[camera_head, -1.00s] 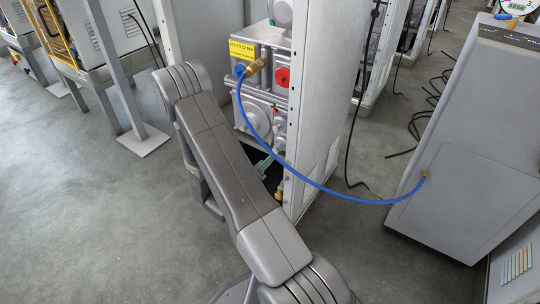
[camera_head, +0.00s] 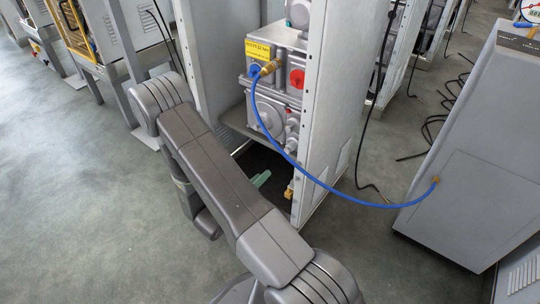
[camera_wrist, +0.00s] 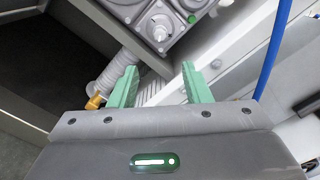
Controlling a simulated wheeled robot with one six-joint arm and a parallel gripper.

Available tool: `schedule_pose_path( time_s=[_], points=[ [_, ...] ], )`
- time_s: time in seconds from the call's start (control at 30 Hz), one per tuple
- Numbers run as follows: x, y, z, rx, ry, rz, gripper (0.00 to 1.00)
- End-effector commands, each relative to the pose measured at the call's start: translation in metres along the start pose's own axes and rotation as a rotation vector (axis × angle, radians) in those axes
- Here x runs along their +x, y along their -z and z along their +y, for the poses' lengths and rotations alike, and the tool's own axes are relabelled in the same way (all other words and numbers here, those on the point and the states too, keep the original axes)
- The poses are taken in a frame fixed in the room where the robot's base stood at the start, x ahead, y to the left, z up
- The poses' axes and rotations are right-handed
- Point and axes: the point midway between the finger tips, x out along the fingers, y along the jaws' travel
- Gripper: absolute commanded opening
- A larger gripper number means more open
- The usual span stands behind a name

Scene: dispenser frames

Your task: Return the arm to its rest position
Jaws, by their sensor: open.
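My arm (camera_head: 215,170) crosses the middle of the head view, in front of the dispenser frame. My gripper (camera_wrist: 160,82) shows in the wrist view with two green fingers spread apart and nothing between them. In the head view a green fingertip (camera_head: 261,179) shows low inside the frame, beneath the grey machine unit; the rest of the gripper is hidden behind my arm. In the wrist view the fingers point toward grey housings (camera_wrist: 160,28) and a ribbed grey hose (camera_wrist: 112,76), with a brass fitting (camera_wrist: 95,102) left of them.
A blue hose (camera_head: 325,186) hangs from the grey unit (camera_head: 275,90) to the grey cabinet (camera_head: 470,150) at right. The frame's white side panel (camera_head: 340,100) stands close right of the gripper. Black cables (camera_head: 432,130) lie on the floor. Open floor (camera_head: 70,200) is at left.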

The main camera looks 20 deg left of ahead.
Motion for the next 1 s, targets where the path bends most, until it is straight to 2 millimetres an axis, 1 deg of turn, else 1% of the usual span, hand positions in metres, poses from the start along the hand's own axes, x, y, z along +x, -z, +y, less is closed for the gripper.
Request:
schedule_pose_path(
  time_s=[0.17, 0.27, 0.6, 0.8, 0.9, 1.0],
  points=[
    [0.014, 0.001, 0.001, 0.002, 0.002, 0.003, 0.44],
    [0.028, 0.002, 0.001, 0.002, 0.003, 0.004, 0.44],
    [0.087, 0.002, 0.0, 0.003, 0.004, 0.003, 0.44],
    [0.118, 0.001, 0.0, 0.003, 0.003, 0.002, 0.44],
    [0.128, 0.001, 0.0, 0.003, 0.003, 0.001, 0.44],
    [0.135, 0.0, 0.0, 0.002, 0.001, 0.0, 0.44]
  ],
)
